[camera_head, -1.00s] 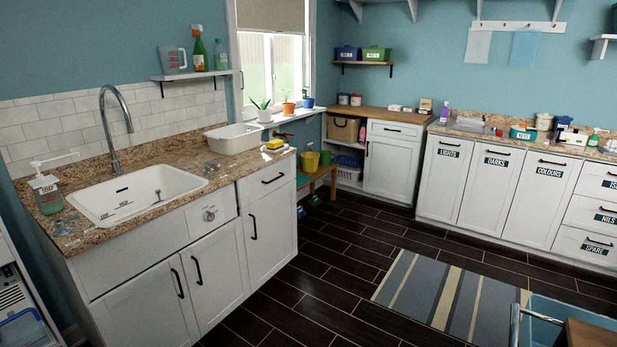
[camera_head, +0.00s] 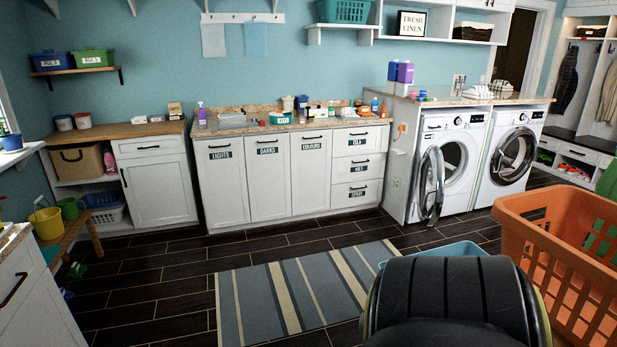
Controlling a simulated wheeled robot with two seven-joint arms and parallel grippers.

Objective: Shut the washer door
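The washer (camera_head: 457,160) is the left of two white front-loading machines under a wooden-topped counter, at the right of the head view. Its round door (camera_head: 431,184) stands open, swung out toward the left and front, with a dark rim and glass. The drum opening shows beside it. The machine to its right (camera_head: 511,155) has its round door closed. Neither of my grippers shows in the head view.
A striped rug (camera_head: 294,289) lies on the dark floor before the white cabinets (camera_head: 290,172). An orange laundry basket (camera_head: 562,250) stands close at the right, and a blue container (camera_head: 452,254) shows behind a dark rounded shape in the foreground.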

